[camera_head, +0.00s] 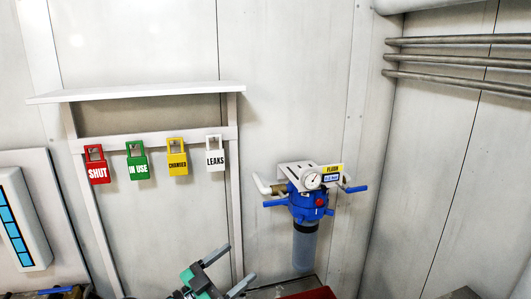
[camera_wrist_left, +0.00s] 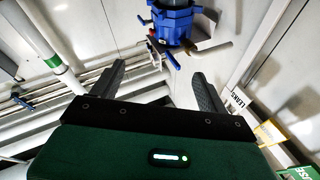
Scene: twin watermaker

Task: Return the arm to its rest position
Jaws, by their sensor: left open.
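My left gripper (camera_head: 228,270) shows at the bottom middle of the head view, with its two dark fingers spread apart. In the left wrist view the open gripper (camera_wrist_left: 160,85) has nothing between its fingers. The blue filter unit (camera_head: 308,203) with its gauge and clear bowl is on the wall, to the right of and above the gripper in the head view. It also shows upside down at the top of the left wrist view (camera_wrist_left: 175,20), beyond the fingertips and apart from them. My right gripper is not in view.
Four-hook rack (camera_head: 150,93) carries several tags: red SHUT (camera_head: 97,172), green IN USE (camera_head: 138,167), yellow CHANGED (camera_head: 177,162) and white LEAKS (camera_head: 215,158). Metal pipes (camera_head: 460,60) run along the right wall. A panel with a blue gauge strip (camera_head: 40,235) is at left. A red surface (camera_head: 310,294) lies low.

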